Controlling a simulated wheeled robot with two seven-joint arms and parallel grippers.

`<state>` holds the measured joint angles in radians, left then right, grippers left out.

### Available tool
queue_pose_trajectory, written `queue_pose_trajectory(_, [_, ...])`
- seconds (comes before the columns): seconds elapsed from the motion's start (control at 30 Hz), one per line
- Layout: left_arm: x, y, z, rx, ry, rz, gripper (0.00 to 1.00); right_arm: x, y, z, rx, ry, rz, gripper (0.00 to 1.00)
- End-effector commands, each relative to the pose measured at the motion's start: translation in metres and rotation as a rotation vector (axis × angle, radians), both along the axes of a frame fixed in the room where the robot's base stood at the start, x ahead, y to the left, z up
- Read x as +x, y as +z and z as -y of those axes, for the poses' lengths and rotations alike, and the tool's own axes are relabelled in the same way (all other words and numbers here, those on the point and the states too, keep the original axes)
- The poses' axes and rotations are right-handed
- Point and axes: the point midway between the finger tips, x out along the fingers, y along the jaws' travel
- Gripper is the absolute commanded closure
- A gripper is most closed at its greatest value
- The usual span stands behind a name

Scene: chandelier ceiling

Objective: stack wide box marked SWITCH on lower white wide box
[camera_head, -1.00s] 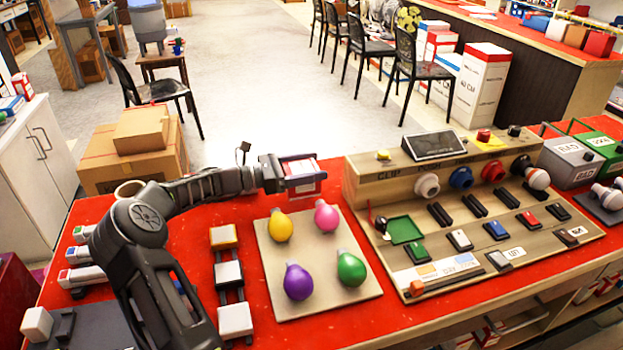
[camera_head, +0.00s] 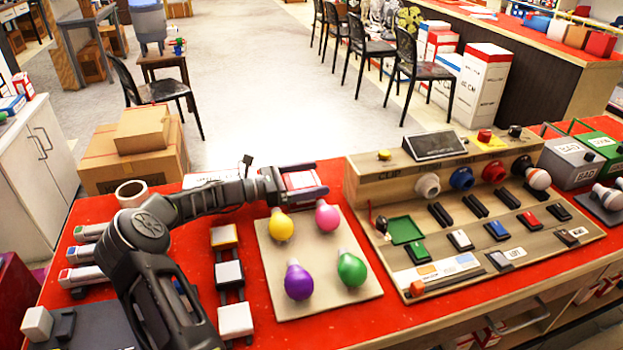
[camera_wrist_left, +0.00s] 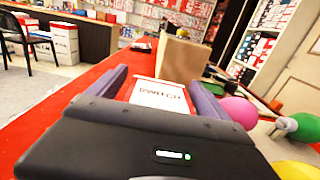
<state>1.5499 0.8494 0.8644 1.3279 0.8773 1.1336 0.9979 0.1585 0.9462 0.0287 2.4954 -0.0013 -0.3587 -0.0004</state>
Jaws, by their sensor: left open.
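The wide box marked SWITCH (camera_wrist_left: 162,97) is white with red edges and sits between the fingers of my left gripper (camera_wrist_left: 160,92) in the left wrist view. In the head view the red and white box (camera_head: 299,180) lies on the red table top, with the fingers of my left gripper (camera_head: 303,180) on either side. That gripper is open, and I cannot tell whether either finger touches the box. A flat white box (camera_head: 203,179) shows partly behind my left forearm; it may be the lower white wide box. My right gripper is not in view.
A wooden board (camera_head: 270,270) with several coloured bulbs lies just in front of the gripper. A wooden control panel (camera_head: 470,215) stands to the right. A roll of tape (camera_head: 131,192) and cardboard boxes (camera_head: 135,155) are at the left.

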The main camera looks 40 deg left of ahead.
Motion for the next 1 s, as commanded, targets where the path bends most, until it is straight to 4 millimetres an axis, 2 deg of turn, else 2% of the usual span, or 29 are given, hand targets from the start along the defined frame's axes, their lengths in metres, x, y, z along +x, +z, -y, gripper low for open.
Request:
queue_pose_trajectory(0.27, [-0.006, 0.0, -0.004, 0.001, 0.001, 0.0, 0.1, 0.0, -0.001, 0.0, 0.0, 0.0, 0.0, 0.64])
queue_pose_trajectory(0.7, [-0.06, 0.0, -0.036, 0.001, 0.002, 0.0, 0.1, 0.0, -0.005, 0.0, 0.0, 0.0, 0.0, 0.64])
queue_pose_trajectory(1.0, [-0.065, 0.001, -0.038, 0.001, 0.0, 0.001, 0.1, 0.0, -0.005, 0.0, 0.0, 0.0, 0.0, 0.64])
